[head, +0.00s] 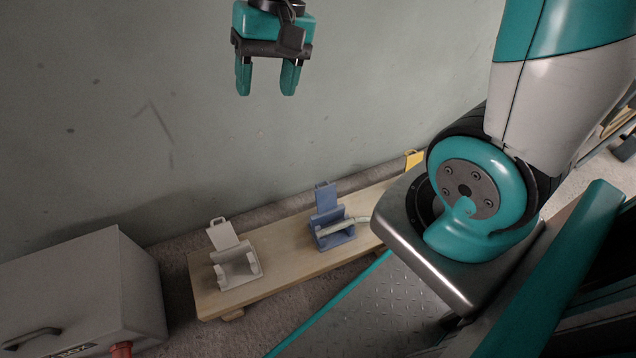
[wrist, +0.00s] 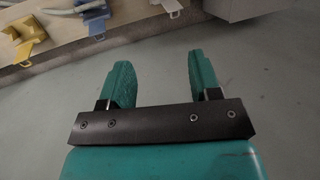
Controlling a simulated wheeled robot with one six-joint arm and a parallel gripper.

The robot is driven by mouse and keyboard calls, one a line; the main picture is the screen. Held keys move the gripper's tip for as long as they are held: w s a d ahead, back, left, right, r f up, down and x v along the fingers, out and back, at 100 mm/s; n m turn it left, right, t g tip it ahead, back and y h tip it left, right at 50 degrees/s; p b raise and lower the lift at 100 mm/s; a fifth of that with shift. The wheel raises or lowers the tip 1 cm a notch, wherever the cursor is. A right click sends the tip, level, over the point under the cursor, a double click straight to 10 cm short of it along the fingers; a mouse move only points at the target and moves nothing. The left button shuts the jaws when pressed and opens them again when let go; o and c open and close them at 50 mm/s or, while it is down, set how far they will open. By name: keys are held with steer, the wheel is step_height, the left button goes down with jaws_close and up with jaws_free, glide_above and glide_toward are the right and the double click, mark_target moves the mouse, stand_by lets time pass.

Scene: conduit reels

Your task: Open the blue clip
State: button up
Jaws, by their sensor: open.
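The blue clip (head: 335,237) sits on a wooden board in the head view. Its flap (head: 326,197) stands up at the back, so the clip looks open. A pale conduit piece (head: 346,225) lies across its cradle and runs right towards my arm. The blue clip also shows at the top left of the wrist view (wrist: 95,18). My gripper (head: 266,92) is open and empty, high up in front of the wall and well apart from the clip. Its two teal fingers also show in the wrist view (wrist: 161,75), with bare floor or wall between them.
A white clip (head: 236,270) with a raised flap stands left on the wooden board (head: 285,262). A yellow clip (head: 413,158) is at the right, partly hidden by my arm; it shows better in the wrist view (wrist: 27,30). A grey case (head: 80,290) stands left of the board.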

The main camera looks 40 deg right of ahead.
steer(key=w+d+f+m+b, duration=0.1)
steer(key=w+d+f+m, duration=0.35)
steer(key=d+f, duration=0.2)
steer(key=w+d+f+m+b, duration=0.1)
steer(key=w+d+f+m, duration=0.2)
steer(key=d+f+m, duration=0.35)
steer(key=m+y+b, duration=0.1)
steer(key=m+b, duration=0.1)
steer(key=m, duration=0.6)
glide_toward(323, 184)
steer(key=shift+g, duration=0.4)
steer(key=b+x, duration=0.5)
steer(key=w+b+x, duration=0.1)
steer(key=b+x, duration=0.1)
steer(key=b, duration=0.1)
steer(key=shift+f, duration=0.25)
steer(key=shift+s+a+f, duration=0.15)
steer(key=shift+a+f, duration=0.2)
steer(key=shift+f, duration=0.25)
